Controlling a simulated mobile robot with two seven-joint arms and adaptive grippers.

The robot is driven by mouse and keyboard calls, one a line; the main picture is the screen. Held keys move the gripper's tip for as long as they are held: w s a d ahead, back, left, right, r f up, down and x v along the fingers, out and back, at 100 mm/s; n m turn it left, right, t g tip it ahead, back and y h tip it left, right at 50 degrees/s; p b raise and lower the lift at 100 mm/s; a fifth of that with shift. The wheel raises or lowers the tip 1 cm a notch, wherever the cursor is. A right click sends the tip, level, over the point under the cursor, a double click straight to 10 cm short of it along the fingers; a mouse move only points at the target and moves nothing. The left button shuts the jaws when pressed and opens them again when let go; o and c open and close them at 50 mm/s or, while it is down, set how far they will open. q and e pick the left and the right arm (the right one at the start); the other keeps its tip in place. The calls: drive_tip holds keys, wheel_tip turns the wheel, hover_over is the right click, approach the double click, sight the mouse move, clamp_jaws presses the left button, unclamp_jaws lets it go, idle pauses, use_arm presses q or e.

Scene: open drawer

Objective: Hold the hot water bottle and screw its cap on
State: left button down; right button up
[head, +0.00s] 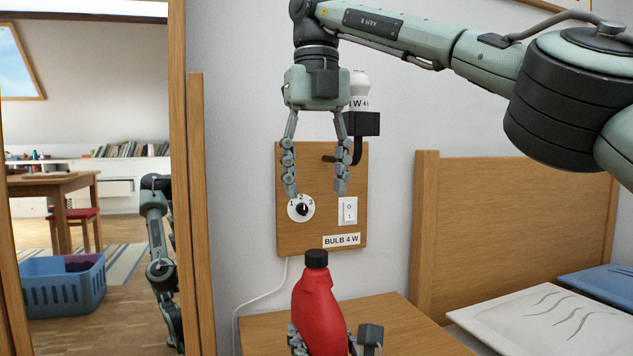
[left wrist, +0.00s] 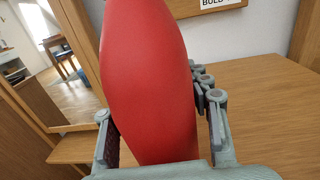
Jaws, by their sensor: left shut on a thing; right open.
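The red hot water bottle (head: 318,305) stands nearly upright, leaning slightly, at the bottom middle of the head view. A black cap (head: 316,258) sits on its neck; how tightly it is screwed cannot be told. My left gripper (head: 332,340) is shut around the bottle's lower body. In the left wrist view the bottle (left wrist: 150,75) fills the space between the fingers of my left gripper (left wrist: 160,125); its cap is out of that view. My right gripper (head: 316,190) points down, open and empty, above the cap and apart from it.
A wooden board (head: 325,225) with a dial, a switch and a bulb holder is on the wall behind my right gripper. A wooden tabletop (head: 400,325) lies around the bottle, clear to its right. A wooden headboard (head: 500,220) and pillow (head: 560,320) are at right.

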drive_tip(key=shift+r, duration=1)
use_arm(q)
drive_tip(key=c, duration=0.6)
unclamp_jaws()
drive_tip(key=shift+c, duration=0.2)
drive_tip(key=shift+s, duration=0.1)
drive_tip(key=v, duration=1.2)
